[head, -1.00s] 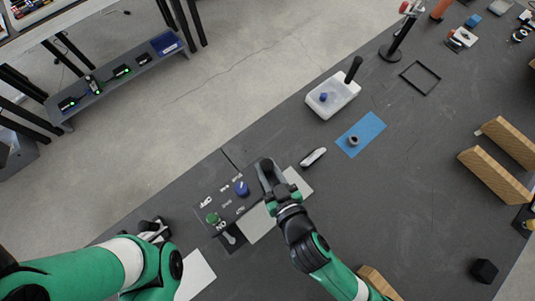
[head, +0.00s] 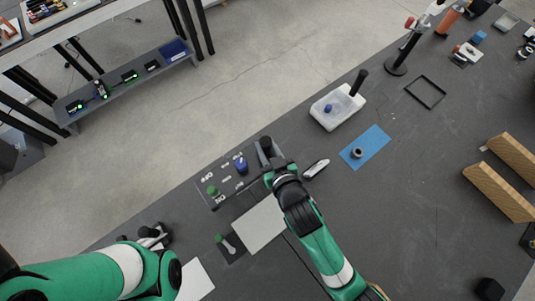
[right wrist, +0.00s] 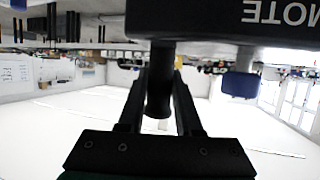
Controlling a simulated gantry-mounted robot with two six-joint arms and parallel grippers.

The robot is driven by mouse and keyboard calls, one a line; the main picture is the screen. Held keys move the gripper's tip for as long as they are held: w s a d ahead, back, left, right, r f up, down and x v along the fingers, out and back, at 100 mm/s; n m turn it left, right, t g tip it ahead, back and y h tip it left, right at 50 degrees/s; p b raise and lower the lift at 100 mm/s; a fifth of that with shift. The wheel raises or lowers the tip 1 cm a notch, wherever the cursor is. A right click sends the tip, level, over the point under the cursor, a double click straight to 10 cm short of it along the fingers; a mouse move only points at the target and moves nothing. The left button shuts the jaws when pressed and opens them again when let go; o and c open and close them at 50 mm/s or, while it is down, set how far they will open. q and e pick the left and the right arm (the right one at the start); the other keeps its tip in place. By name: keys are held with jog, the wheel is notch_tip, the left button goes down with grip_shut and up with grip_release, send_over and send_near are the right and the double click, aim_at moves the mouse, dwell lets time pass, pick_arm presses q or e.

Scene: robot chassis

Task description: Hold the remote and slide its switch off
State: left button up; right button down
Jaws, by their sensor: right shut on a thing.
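The remote (head: 228,181) is a dark panel with a blue knob (head: 241,166), a green knob (head: 212,190), white lettering and a dark upright stick. In the head view it is at the table's far edge. My right gripper (head: 268,172) is at its right end. In the right wrist view, upside down, the fingers (right wrist: 159,95) are shut on the dark stick below the lettered block (right wrist: 225,22). The blue knob also shows there (right wrist: 240,84). I cannot tell which part is the switch. My left gripper (head: 152,236) is by the table's left edge; its fingers are unclear.
A pale sheet (head: 258,224) and a small dark plate with a white lever (head: 231,246) lie nearer me. A grey pocketknife-like object (head: 316,168), white tray (head: 336,108) and blue mat (head: 364,147) are to the right.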

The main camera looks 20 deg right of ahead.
pick_arm(q)
jog(key=shift+f+b, duration=0.5)
jog(key=shift+f, duration=0.1)
pick_arm(e)
jog(key=shift+w+d, duration=0.2)
jog(key=shift+w, duration=1)
jog(key=shift+w+d, duration=0.2)
jog(key=shift+w, duration=1)
notch_tip(320, 180, down, 12)
jog(key=b, duration=0.9)
pick_arm(q)
notch_tip(320, 180, down, 9)
jog(key=shift+f+b, duration=0.35)
jog(key=shift+b, duration=0.05)
pick_arm(e)
jog(key=shift+f, duration=0.4)
jog(key=shift+s+f, duration=0.1)
jog(key=shift+f, duration=0.15)
pick_arm(q)
jog(key=shift+c, duration=0.3)
